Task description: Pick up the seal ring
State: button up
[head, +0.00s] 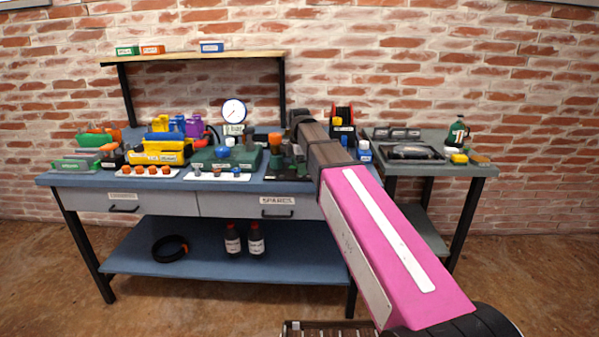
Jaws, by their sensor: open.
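A thick black ring (170,248) lies flat on the left part of the bench's blue lower shelf, with a small orange mark on its right side. It is the only large ring I can make out, but I cannot tell for sure that it is the seal ring. My arm reaches over the bench top, and my gripper (296,150) is small and dark among the parts there, partly covered by my own arm. It is open, well above and to the right of the ring. Its fingertips are hard to make out.
The blue bench (150,263) carries crowded bins, fixtures and a round gauge (234,111). Two dark bottles (256,239) stand on the lower shelf, right of the ring. A side table (470,171) holds a tray and a green bottle.

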jog(key=shift+f, duration=0.1)
jog(key=c, duration=1)
jog(key=shift+r, duration=0.65)
jog(key=r, duration=0.2)
jog(key=s+r, duration=0.1)
jog(key=shift+a+r, duration=0.25)
jog(key=shift+a, duration=0.15)
jog(key=s+a+r, duration=0.6)
jog(key=s+a, duration=0.1)
jog(key=shift+a, duration=0.3)
